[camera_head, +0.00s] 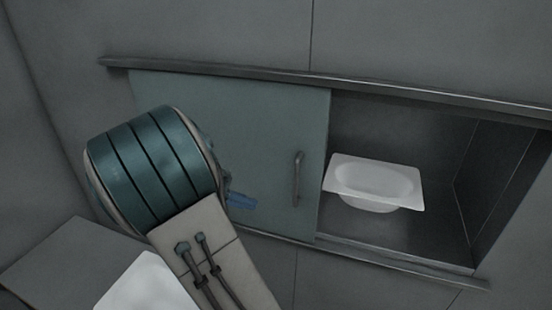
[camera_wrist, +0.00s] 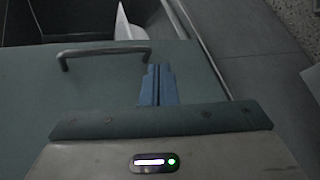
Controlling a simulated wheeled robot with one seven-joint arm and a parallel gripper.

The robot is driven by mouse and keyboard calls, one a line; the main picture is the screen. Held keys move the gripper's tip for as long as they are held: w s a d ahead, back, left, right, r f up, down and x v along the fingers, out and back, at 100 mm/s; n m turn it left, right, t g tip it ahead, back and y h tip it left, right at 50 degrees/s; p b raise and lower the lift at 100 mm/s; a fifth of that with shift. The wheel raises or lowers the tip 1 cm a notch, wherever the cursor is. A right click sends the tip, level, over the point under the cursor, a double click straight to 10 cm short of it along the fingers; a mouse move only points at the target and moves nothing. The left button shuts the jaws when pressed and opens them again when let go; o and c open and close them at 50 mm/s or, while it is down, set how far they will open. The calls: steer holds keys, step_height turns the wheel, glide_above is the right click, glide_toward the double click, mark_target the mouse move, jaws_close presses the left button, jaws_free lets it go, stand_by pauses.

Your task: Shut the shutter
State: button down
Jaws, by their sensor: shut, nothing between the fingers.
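The shutter (camera_head: 255,130) is a flat grey-green sliding panel between an upper and a lower rail. It covers the left part of a wall recess (camera_head: 400,130), and the right part is open. A grey bar handle (camera_head: 297,180) stands near the shutter's right edge. In the wrist view the shutter (camera_wrist: 25,90) fills the left side, with its handle (camera_wrist: 103,50) ahead. My gripper (camera_head: 242,202) is in front of the shutter, left of the handle and apart from it. Its blue fingers (camera_wrist: 158,84) are together and empty, beside the handle's end in the wrist view.
A white bathtub shell (camera_head: 374,182) sits inside the open part of the recess. The upper rail (camera_head: 400,90) and lower rail (camera_head: 400,264) stick out from the wall. Another white shell (camera_head: 148,285) shows at the lower left by a grey surface (camera_head: 65,262).

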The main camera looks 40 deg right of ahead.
mark_target(266, 163)
steer(key=w+a+r+m+g+h+p, duration=0.1)
steer(key=w+a+r+m+h+p, duration=0.1)
steer(key=w+r+h, duration=0.45)
steer(key=shift+y, duration=0.45)
steer(key=x, duration=0.3)
steer(key=p+x, duration=0.1)
steer(key=x, duration=0.3)
steer(key=p+x, duration=0.1)
steer(key=x, duration=0.2)
steer(key=shift+s+d+r, duration=0.1)
steer(key=shift+s+r, duration=0.25)
steer(key=s, duration=0.1)
steer(key=s+d+p, duration=0.1)
steer(key=s, duration=0.1)
steer(key=shift+s+d+f+p, duration=0.15)
steer(key=shift+s+d+p, duration=0.05)
steer(key=shift+s+p, duration=0.1)
steer(key=shift+d, duration=0.1)
